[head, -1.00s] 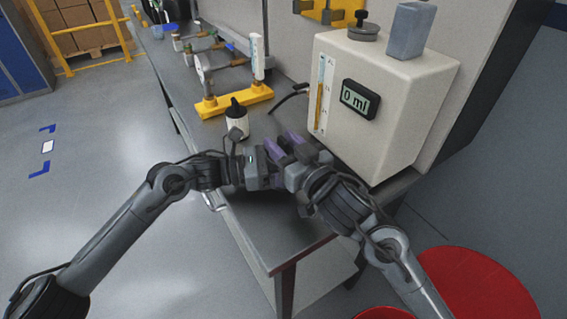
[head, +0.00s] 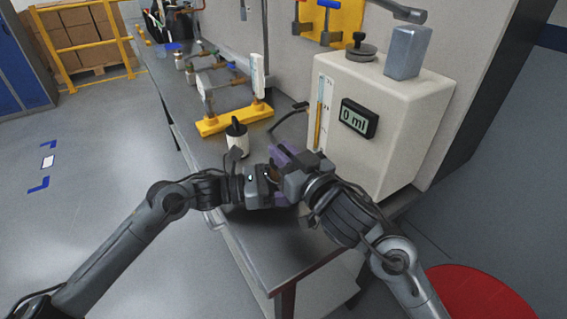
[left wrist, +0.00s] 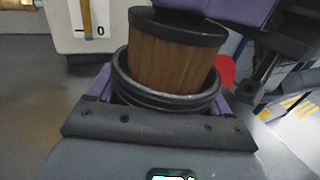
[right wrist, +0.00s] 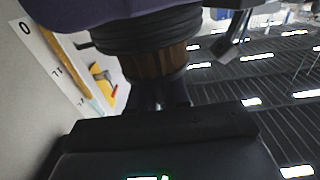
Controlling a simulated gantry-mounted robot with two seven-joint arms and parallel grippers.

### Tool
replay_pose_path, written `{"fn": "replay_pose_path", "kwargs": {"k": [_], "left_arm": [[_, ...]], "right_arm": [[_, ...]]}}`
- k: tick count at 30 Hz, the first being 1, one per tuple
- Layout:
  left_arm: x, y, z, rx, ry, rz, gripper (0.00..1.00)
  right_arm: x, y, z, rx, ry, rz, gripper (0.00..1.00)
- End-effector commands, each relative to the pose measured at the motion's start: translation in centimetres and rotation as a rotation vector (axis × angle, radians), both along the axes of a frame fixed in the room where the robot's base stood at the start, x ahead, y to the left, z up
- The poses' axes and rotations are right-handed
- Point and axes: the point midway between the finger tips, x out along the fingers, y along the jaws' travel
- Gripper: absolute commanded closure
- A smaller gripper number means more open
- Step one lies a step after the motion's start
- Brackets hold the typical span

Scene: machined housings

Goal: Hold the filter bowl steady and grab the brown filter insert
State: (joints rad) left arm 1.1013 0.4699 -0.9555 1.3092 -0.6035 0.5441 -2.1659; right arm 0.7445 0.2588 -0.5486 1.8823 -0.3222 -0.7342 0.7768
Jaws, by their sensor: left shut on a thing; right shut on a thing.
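The filter bowl (left wrist: 165,98) shows in the left wrist view as a dark threaded rim with a lighter lip. My left gripper (head: 266,186) is shut on the bowl, and its purple fingers flank the rim. The brown filter insert (left wrist: 165,55) has vertical ribs and a black top. It stands partly out of the bowl and looks slightly tilted. It also shows in the right wrist view (right wrist: 158,65), next to the bowl's threads (right wrist: 140,32). My right gripper (head: 283,160) is shut on the insert near its black end. The insert's lower end is hidden inside the bowl.
The cream measuring box (head: 385,125) reading 0 ml stands close to the right. A white bottle with a black top (head: 237,138) and a yellow-based fixture (head: 235,118) stand behind the grippers. The bench's front surface (head: 275,250) is clear.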

Motion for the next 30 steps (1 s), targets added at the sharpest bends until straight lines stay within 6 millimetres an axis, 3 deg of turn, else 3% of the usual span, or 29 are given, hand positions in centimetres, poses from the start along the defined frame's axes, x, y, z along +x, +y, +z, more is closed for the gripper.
{"fn": "replay_pose_path", "kwargs": {"k": [6,12,25,26,29,30], "left_arm": [[0.0,0.0,-0.1,0.001,0.001,0.000,0.53],[0.0,0.0,-0.1,0.001,0.001,0.000,0.53],[0.0,0.0,-0.1,0.001,0.001,0.000,0.53],[0.0,0.0,-0.1,0.001,0.001,0.000,0.16],[0.0,0.0,-0.1,0.001,0.001,0.000,0.01],[0.0,0.0,-0.1,0.001,0.001,0.000,0.00]], "right_arm": [[0.0,0.0,4.1,0.003,-0.004,0.000,1.00],[0.0,0.0,6.6,0.002,-0.003,0.000,1.00],[0.0,0.0,7.5,0.001,-0.001,0.000,1.00],[0.0,0.0,7.5,0.001,-0.001,0.000,1.00],[0.0,0.0,7.5,0.001,-0.001,0.000,1.00],[0.0,0.0,7.5,0.001,-0.001,0.000,1.00]]}}
